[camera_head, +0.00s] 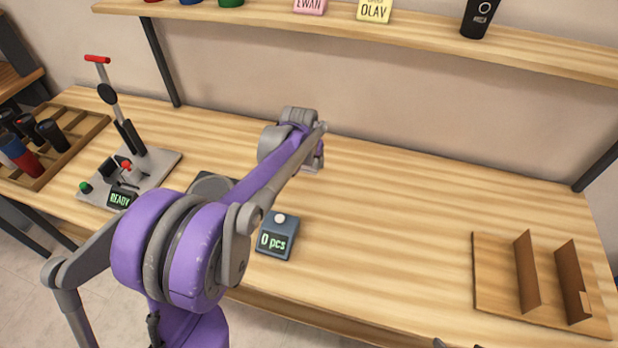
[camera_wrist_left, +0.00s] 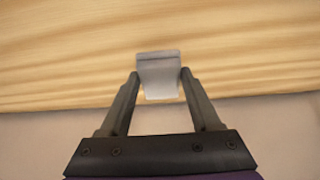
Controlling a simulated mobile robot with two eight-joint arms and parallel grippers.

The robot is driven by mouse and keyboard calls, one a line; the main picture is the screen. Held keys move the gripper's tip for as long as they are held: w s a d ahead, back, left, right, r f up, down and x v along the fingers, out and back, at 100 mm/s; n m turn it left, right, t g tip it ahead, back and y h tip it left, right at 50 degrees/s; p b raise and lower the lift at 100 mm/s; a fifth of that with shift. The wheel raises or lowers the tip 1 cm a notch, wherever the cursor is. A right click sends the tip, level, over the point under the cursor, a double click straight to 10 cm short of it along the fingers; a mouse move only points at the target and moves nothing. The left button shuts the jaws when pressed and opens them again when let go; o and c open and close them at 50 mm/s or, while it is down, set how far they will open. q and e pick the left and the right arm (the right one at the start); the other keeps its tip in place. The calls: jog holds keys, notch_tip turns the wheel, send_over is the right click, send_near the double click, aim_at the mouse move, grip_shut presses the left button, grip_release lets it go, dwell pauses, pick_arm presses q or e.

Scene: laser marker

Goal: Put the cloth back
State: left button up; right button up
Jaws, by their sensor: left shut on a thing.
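In the left wrist view, my left gripper (camera_wrist_left: 158,84) is shut on a small pale grey folded piece, which looks like the cloth (camera_wrist_left: 158,64). The cloth sticks out past the fingertips over a wooden surface, near that surface's edge. I cannot tell whether it touches the wood. In the head view, my purple left arm reaches over the table to its back middle. Its wrist hides the fingers and the cloth there. Small dark tips at the bottom edge of the head view may belong to my right gripper; their state is unclear.
On the wooden table (camera_head: 400,220) stand a counter reading "0 pcs" (camera_head: 277,240), a lever press with a READY display (camera_head: 120,199), a compartment tray (camera_head: 91,133) with dark and red cylinders, and a brown divider stand (camera_head: 497,277). A shelf (camera_head: 420,38) runs above. The table's middle right is clear.

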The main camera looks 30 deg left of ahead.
aim_at(312, 182)
pick_arm(q)
notch_tip(312, 182, down, 8)
jog(key=shift+r, duration=0.15)
dwell(0.3)
jog(key=shift+b, duration=0.3)
jog(key=o, duration=1.3)
jog(key=shift+r, duration=0.15)
jog(key=p+v, duration=0.1)
jog(key=v, duration=1)
jog(key=s+d+f+m, duration=0.1)
jog(key=s+d, duration=0.3)
jog(key=s, duration=0.4)
jog(key=s+d+f+m, duration=0.1)
jog(key=s+d, duration=0.4)
jog(key=s, duration=0.3)
jog(key=s+d+f+h, duration=0.1)
jog(key=s+d, duration=0.3)
jog(key=s, duration=0.4)
jog(key=shift+d+m+t, duration=0.35)
jog(key=shift+m+t, duration=0.05)
